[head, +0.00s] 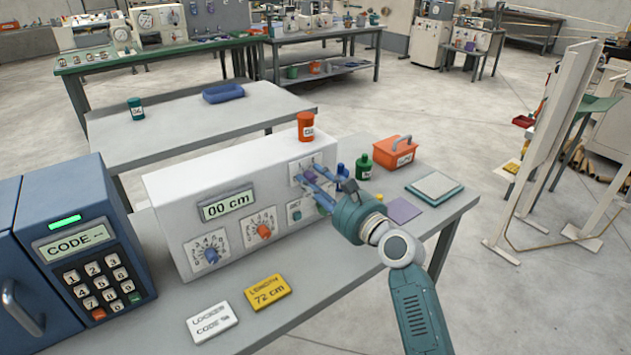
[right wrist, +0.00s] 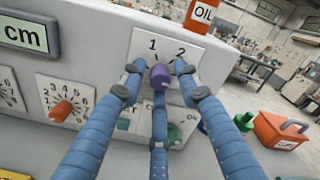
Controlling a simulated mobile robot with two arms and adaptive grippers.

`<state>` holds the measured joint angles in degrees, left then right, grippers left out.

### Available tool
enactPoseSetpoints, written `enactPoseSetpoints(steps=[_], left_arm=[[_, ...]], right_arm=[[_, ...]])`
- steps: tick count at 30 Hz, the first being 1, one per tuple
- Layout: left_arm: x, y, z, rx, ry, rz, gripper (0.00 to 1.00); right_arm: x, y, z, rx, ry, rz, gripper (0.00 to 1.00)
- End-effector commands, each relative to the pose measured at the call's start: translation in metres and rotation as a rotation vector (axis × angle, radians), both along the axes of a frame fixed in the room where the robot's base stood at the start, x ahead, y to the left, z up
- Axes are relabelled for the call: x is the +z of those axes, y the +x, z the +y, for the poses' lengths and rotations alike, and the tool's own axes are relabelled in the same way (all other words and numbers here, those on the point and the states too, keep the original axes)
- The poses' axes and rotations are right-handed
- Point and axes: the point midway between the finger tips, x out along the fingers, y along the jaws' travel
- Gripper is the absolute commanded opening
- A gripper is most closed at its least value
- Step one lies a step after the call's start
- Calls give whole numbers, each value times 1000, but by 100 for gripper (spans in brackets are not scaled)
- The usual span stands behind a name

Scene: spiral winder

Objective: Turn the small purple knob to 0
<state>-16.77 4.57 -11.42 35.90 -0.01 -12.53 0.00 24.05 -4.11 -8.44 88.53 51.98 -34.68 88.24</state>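The small purple knob (right wrist: 160,76) is on a white plate (right wrist: 146,44) at the right of the machine's front. The numbers 1 and 2 show above it; other marks are hidden by my fingers, and I cannot tell where the knob points. In the head view the purple knob (head: 310,177) is partly covered by the fingers. My right gripper (right wrist: 160,70) has its three blue fingers spread around the knob, with narrow gaps at the left and right tips. It is open; touching cannot be told. My left gripper is out of view.
The white machine (head: 165,215) has a display (head: 228,204) reading "00 cm", a blue knob (head: 211,255) and an orange knob (head: 264,231). An orange oil can (head: 305,126) stands on top. A green bottle (head: 364,166) and orange toolbox (head: 394,152) stand to the right.

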Motion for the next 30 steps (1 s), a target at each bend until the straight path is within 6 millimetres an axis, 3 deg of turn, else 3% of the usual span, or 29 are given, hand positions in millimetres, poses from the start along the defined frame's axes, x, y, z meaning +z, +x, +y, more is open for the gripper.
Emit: enactPoseSetpoints(steps=[1,4,17,30], left_arm=[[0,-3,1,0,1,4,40],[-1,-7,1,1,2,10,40],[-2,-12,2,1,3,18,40],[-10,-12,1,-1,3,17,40]], right_arm=[[0,0,0,0,0,0,18],[0,0,0,0,0,0,0],[-1,0,-1,0,-49,-34,0],[-1,0,-1,0,-330,-238,0]])
